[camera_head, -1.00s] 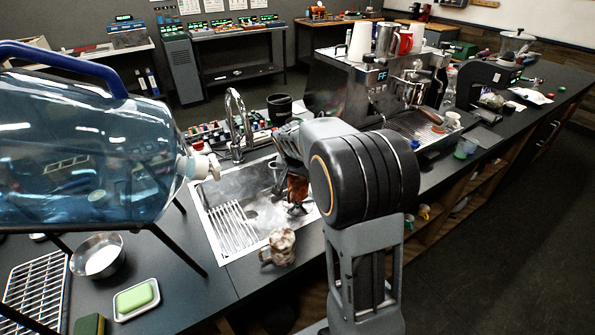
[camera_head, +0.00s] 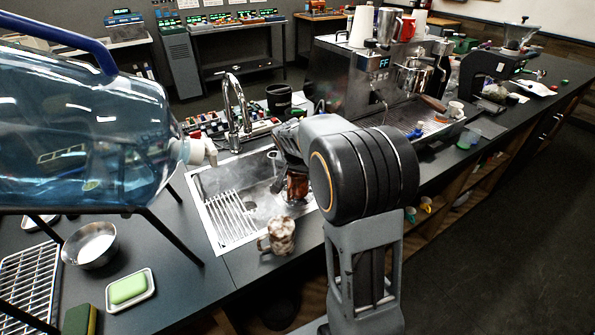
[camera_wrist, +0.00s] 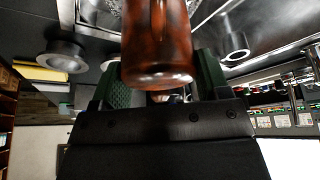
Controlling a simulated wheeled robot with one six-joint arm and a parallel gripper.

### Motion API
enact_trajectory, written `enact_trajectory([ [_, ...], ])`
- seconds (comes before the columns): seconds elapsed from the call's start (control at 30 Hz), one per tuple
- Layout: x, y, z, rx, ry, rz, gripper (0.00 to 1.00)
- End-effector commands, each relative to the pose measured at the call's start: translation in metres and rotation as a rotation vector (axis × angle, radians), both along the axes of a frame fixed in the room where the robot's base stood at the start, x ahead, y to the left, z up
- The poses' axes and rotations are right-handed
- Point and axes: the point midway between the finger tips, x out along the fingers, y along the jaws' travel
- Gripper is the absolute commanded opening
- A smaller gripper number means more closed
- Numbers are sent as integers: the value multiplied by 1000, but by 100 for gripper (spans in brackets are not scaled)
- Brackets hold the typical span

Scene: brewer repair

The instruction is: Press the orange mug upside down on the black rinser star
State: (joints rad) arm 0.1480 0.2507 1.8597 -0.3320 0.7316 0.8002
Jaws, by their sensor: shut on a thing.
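The orange mug (camera_head: 297,187), dark orange-brown and glossy, is inside the sink at the end of my arm. My gripper (camera_wrist: 163,80) is shut on it; in the wrist view the mug (camera_wrist: 158,45) stands between the green finger pads. In the head view my arm covers much of the gripper and the mug's upper part. The mug is roughly upright in line, low over the right part of the sink (camera_head: 222,230). The black rinser star is hidden behind or under the mug, so I cannot tell whether they touch.
A brown-and-white mug (camera_head: 278,237) stands on the counter at the sink's front edge. The faucet (camera_head: 236,110) rises behind the sink. A large blue water bottle (camera_head: 80,135) on a stand is at left. The espresso machine (camera_head: 350,80) is at right. Pale mist hangs over the sink.

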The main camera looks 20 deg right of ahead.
Motion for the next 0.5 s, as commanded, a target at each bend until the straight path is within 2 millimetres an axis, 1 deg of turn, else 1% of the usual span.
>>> enact_trajectory([
  [0.5,0,0,-10,0,0,0,46],
])
